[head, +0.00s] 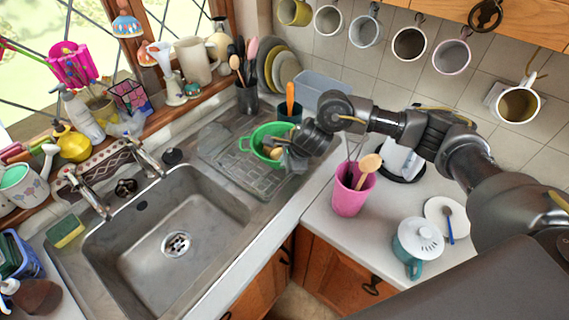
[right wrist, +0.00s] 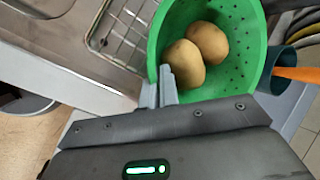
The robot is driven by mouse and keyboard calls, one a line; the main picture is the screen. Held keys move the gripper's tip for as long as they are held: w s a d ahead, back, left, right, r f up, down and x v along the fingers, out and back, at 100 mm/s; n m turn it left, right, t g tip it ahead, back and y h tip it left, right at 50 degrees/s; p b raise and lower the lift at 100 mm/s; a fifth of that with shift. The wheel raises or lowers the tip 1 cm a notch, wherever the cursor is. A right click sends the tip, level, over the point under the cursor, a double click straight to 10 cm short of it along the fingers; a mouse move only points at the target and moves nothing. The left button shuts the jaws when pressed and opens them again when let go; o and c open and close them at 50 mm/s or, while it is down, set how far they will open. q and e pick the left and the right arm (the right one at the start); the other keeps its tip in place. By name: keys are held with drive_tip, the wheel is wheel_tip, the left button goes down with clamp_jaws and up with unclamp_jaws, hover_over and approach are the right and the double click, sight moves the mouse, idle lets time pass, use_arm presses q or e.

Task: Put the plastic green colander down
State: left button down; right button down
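The green plastic colander (head: 257,136) is over the ribbed drainer beside the sink. In the right wrist view the colander (right wrist: 238,75) holds two brown, potato-like round items (right wrist: 197,52). My right gripper (head: 286,156) is at the colander's near right side. In the wrist view its two grey fingers (right wrist: 160,88) are close together on the colander's rim, one on each side of the wall. The head view does not make clear whether the colander's base touches the drainer. My left gripper is not in view.
The metal drainer (head: 225,157) has bare room left of the colander, and the steel sink (head: 150,235) is empty. A teal pot with an orange-handled utensil (head: 290,105) stands close behind the colander. A pink utensil cup (head: 349,198) and teal lidded mug (head: 410,250) stand on the right counter.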

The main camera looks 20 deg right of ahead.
drive_tip(key=shift+d+f, duration=0.1)
drive_tip(key=shift+f, duration=0.75)
drive_tip(key=shift+f+b, duration=0.2)
drive_tip(key=shift+b, duration=0.1)
drive_tip(key=c, duration=1.7)
unclamp_jaws()
drive_tip(key=shift+r, duration=0.1)
